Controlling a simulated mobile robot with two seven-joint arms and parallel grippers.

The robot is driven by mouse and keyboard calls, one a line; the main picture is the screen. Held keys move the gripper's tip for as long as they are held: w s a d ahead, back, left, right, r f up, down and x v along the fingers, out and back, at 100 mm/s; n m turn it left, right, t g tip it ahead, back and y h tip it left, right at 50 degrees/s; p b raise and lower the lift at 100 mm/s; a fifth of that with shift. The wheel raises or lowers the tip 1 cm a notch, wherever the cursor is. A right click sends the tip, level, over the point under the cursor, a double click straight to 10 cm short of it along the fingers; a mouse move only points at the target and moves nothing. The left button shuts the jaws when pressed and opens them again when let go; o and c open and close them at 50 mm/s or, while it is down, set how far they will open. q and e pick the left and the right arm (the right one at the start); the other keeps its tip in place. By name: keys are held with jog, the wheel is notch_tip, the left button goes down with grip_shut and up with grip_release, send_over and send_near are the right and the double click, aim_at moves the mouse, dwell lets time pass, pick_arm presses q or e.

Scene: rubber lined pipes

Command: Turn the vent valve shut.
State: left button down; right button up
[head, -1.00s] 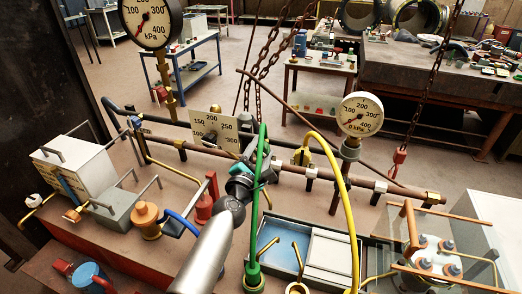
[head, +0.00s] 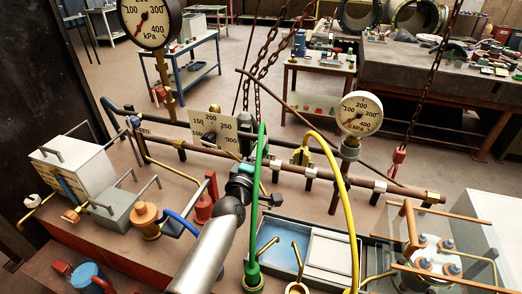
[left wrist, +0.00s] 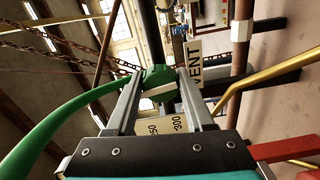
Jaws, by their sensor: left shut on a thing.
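My left gripper (head: 248,168) reaches to the pipe behind the green hose (head: 257,205), left of the yellow hose. In the left wrist view its two fingers (left wrist: 158,84) close on a green valve part (left wrist: 157,74), with a pale bar across it between the fingertips. The green hose (left wrist: 68,118) curves past this part. A white VENT label (left wrist: 194,64) sits just right of the fingertips. In the head view the gripped part is hidden behind my wrist and the hose. My right gripper is not in view.
A dial plate (head: 226,127) with a black knob stands behind the pipe. A gauge (head: 360,113) stands to the right. The yellow hose (head: 344,190), a red bracket (head: 204,206) and a tray (head: 312,249) crowd the bench around my arm.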

pick_arm(q)
jog(key=shift+f+m, duration=0.1)
jog(key=shift+m, duration=0.6)
jog(key=shift+c, duration=1.4)
grip_release()
jog(key=p+v, duration=0.1)
jog(key=v, duration=1.4)
jog(key=shift+s, duration=0.15)
jog(key=shift+m, duration=0.3)
